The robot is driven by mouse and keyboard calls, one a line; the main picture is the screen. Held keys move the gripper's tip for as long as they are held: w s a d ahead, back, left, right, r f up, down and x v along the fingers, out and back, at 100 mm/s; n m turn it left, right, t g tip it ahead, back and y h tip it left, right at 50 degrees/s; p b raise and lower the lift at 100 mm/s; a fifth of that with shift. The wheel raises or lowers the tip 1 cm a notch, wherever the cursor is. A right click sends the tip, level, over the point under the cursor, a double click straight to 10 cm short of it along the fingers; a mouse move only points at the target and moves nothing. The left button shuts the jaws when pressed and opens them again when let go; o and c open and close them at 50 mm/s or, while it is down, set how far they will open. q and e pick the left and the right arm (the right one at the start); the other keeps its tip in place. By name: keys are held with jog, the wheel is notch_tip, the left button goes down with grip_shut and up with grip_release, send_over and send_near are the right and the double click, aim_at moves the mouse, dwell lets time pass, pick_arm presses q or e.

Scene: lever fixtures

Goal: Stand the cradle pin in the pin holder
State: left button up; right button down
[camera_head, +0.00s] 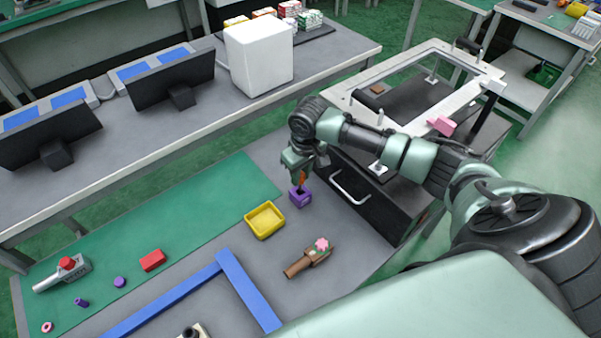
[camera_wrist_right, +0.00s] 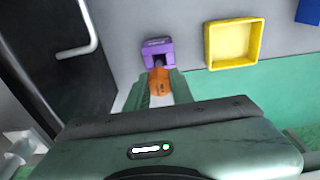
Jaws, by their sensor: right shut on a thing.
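The orange cradle pin (camera_head: 302,179) is between the fingers of my right gripper (camera_head: 303,170), which is shut on it. It points down at the purple pin holder (camera_head: 299,199), a small block with a dark opening standing on the table. In the right wrist view, the pin (camera_wrist_right: 158,84) lies between the green fingers, and its far end meets the opening side of the holder (camera_wrist_right: 157,46). I cannot tell how far inside the holder the pin's lower end is. My left gripper is not in view.
A yellow tray (camera_head: 265,220) stands close beside the holder. A black drawer cabinet (camera_head: 364,196) is on the other side. A brown lever piece with a pink knob (camera_head: 310,259) lies nearer, beside a blue frame (camera_head: 247,289). A red block (camera_head: 152,260) sits on the green mat (camera_head: 190,217).

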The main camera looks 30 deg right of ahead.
aim_at(301, 185)
jog(key=shift+f, duration=2.3)
jog(key=shift+f, duration=0.1)
jog(key=c, duration=1.2)
grip_release()
notch_tip(301, 185, up, 12)
jog(key=s, duration=0.1)
jog(key=shift+s, duration=0.25)
